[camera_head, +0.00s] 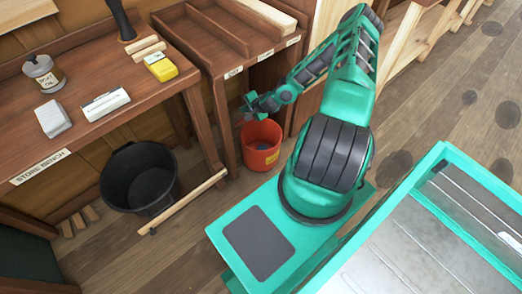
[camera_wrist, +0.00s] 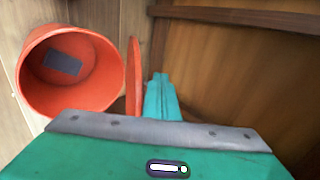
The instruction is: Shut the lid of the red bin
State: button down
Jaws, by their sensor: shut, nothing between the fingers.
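The red bin (camera_head: 261,158) stands on the floor beside the bench leg, its mouth open. In the wrist view the bin (camera_wrist: 34,85) is at left, with a dark grey rectangle (camera_wrist: 63,62) inside. Its red lid (camera_wrist: 133,75) stands open, seen nearly edge-on at the bin's right side. I cannot pick the lid out clearly in the head view. My gripper (camera_head: 252,104) is above the bin's far rim. In the wrist view my gripper (camera_wrist: 160,90) is shut and empty, just right of the lid, on the side away from the bin's mouth. I cannot tell if they touch.
A black bucket (camera_head: 139,180) stands left of the bin, with a wooden pole (camera_head: 185,203) lying in front. The store bench (camera_head: 110,122) and a wooden tray unit (camera_head: 222,45) rise behind. A wooden panel (camera_wrist: 235,80) is close on the right in the wrist view.

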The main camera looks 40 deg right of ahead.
jog(key=shift+s+f, duration=0.15)
jog(key=shift+s, duration=0.3)
jog(key=shift+s+f, duration=0.4)
jog(key=shift+s, duration=0.4)
jog(key=shift+s+f, duration=0.35)
jog(key=shift+s, duration=0.4)
jog(key=shift+s+d+f, duration=0.1)
jog(key=shift+s+f, duration=0.4)
jog(key=shift+s, duration=0.2)
jog(key=shift+s+f, duration=0.5)
jog(key=shift+s, duration=0.15)
jog(key=shift+s, duration=0.1)
